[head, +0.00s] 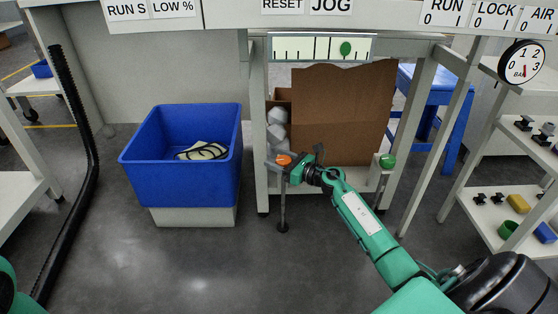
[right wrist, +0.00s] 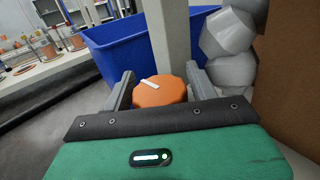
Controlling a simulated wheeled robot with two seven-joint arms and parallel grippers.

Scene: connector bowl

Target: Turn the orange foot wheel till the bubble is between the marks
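The orange foot wheel (head: 284,160) is at the left front leg of the middle stand, and it fills the middle of the right wrist view (right wrist: 160,92), with a white mark slanting across its top. My right gripper (right wrist: 160,82) has one finger on each side of the wheel. No clear gap shows, so it looks shut on the wheel. In the head view my right gripper (head: 291,167) partly covers the wheel. The level vial (head: 300,47) is above the stand. Its green bubble (head: 346,48) lies right of the two long middle marks. My left gripper is out of view.
A blue bin (head: 180,165) stands left of the stand. A cardboard box (head: 340,115) and grey-white pieces (head: 277,130) are on the stand. A green knob (head: 387,161) is at its right leg. A shelf with small parts (head: 520,205) is at the right.

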